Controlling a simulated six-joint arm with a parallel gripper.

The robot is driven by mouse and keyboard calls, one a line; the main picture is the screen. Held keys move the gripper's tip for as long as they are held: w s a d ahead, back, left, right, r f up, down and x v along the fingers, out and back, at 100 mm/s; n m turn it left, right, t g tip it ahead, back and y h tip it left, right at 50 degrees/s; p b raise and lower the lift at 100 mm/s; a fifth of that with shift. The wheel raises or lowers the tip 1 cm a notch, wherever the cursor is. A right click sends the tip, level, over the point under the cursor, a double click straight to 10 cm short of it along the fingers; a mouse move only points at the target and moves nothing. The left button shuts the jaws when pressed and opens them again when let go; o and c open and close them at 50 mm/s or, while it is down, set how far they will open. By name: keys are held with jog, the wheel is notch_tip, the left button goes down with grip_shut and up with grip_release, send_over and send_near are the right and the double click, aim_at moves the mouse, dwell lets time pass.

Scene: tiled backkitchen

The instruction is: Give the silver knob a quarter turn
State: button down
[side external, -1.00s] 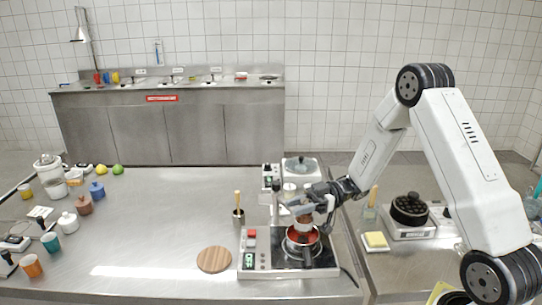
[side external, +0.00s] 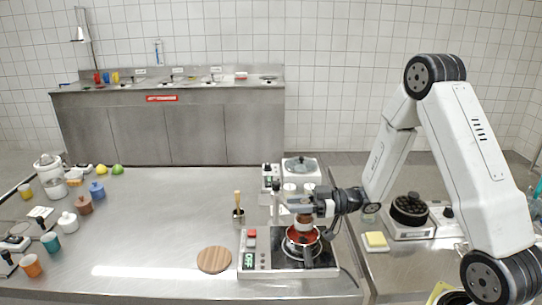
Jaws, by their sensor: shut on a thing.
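My gripper (side external: 304,207) is shut at the upright stand (side external: 275,203) on the hot plate unit (side external: 262,262), above the small red pot (side external: 303,236). The silver knob is mostly hidden by the jaws at this size, so its angle cannot be read. The gripper comes in from the right, nearly level. Just below the jaws is a brown and white round part (side external: 303,219), over the pot.
A round wooden board (side external: 214,260) lies left of the unit. A white appliance (side external: 301,169) is behind the gripper. A black pot (side external: 409,210) and yellow sponge (side external: 376,241) are at right. The left-centre counter is clear.

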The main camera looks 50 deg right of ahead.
jog(key=shift+m+t+h, duration=0.6)
jog(key=shift+t+h, duration=0.1)
jog(key=shift+d, duration=0.1)
jog(key=shift+c, duration=1.8)
grip_release()
jog(key=shift+d, duration=0.1)
jog(key=v, duration=0.7)
jog(key=shift+s, duration=0.35)
jog(key=shift+d+t+h, duration=0.1)
jog(key=shift+t+h, duration=0.2)
